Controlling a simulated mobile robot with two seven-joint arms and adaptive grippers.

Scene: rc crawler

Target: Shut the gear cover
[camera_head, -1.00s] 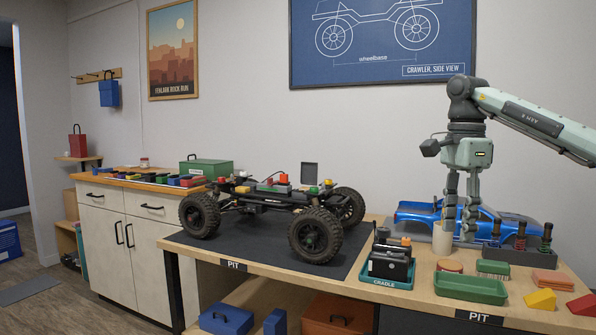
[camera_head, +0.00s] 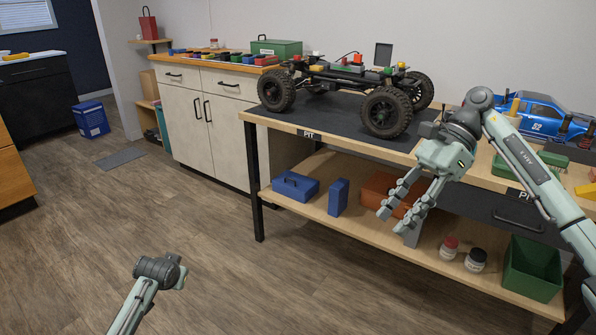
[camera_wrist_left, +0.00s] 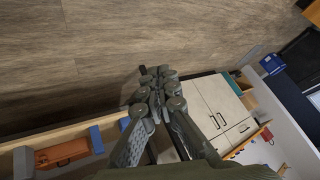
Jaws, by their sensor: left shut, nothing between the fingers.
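The crawler chassis (camera_head: 345,82) stands on the dark mat of the pit table. A dark flat panel (camera_head: 383,56) stands upright at its far side; it looks like the gear cover, raised, but its hinge is too small to see. My right gripper (camera_head: 394,222) is open and empty in front of the table's lower shelf, below and to the right of the crawler. My left arm shows at the lower left of the head view, away from the table. In the left wrist view my left gripper (camera_wrist_left: 152,85) is shut and empty, above the floor.
The pit table (camera_head: 290,122) has a lower shelf (camera_head: 365,222) with blue boxes (camera_head: 296,187), an orange box (camera_head: 385,192), jars and a green bin (camera_head: 532,268). A blue truck body (camera_head: 535,115) lies at the right. A cabinet (camera_head: 205,125) stands behind left. Floor in front is clear.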

